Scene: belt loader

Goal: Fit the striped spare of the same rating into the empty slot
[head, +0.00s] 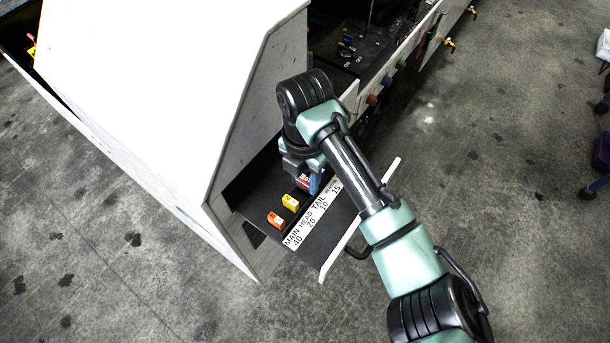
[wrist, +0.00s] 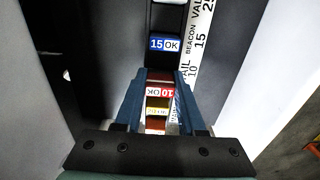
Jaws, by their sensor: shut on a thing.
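My gripper (wrist: 161,80) points down into the fuse tray and is shut on a red fuse (wrist: 158,92) marked 10 OK. In the wrist view its lettering is upside down compared with the blue fuse. In the head view the red fuse (head: 303,181) shows under my gripper, in line with the row, near the TAIL 10 label. I cannot tell whether it is fully seated, and the slot under it is hidden. Any stripes on it are not clear.
A blue 15 OK fuse (wrist: 165,44) stands just beyond the fingers. A yellow fuse (head: 291,202) and an orange fuse (head: 275,219) stand on the other side. A white label strip (head: 312,215) runs beside the row. The white cabinet wall (head: 160,90) rises close by.

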